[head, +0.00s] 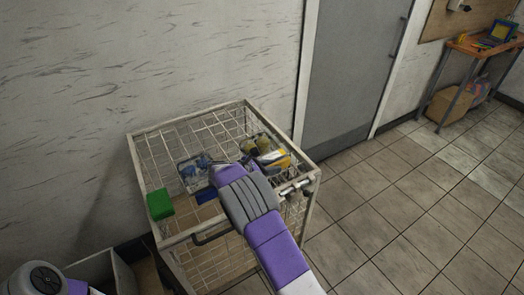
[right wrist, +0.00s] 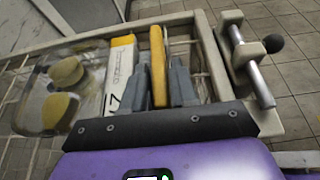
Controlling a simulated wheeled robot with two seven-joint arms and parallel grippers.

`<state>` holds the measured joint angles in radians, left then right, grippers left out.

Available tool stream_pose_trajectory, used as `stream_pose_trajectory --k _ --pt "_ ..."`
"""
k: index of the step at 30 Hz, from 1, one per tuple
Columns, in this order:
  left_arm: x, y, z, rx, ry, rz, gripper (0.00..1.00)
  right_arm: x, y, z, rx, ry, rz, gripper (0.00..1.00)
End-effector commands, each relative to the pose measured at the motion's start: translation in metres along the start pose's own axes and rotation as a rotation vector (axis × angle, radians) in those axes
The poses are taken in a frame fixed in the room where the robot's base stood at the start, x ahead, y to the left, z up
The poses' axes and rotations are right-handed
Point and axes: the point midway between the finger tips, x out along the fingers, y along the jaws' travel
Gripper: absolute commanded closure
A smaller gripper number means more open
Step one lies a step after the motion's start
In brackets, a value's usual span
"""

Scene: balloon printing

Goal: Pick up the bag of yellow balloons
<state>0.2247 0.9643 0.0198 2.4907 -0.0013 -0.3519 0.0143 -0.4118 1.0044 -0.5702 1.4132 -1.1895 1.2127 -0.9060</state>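My left gripper is not in view.
A yellow and white box (right wrist: 118,72) lies beside the bag. A bag of blue balloons (head: 192,172) and a green block (head: 160,204) are also on the cart. A metal clamp (head: 296,187) sits on its right rim. The tiled floor (head: 385,220) at right is clear.

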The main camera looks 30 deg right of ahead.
Motion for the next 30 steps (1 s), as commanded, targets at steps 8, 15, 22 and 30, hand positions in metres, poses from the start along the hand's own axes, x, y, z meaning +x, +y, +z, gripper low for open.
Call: stream_pose_trajectory --k 8,15,22,30 --pt "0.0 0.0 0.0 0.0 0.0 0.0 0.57 -0.001 0.0 0.0 0.001 0.0 0.0 1.0" --pt "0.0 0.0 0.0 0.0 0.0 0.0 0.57 -0.001 0.0 0.001 0.001 0.0 0.0 1.0" --pt "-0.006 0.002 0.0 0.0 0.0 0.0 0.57 -0.011 0.0 0.023 0.005 0.001 0.002 1.0" --pt "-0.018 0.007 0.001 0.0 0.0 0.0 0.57 -0.031 0.0 0.073 0.004 0.001 0.001 1.0"
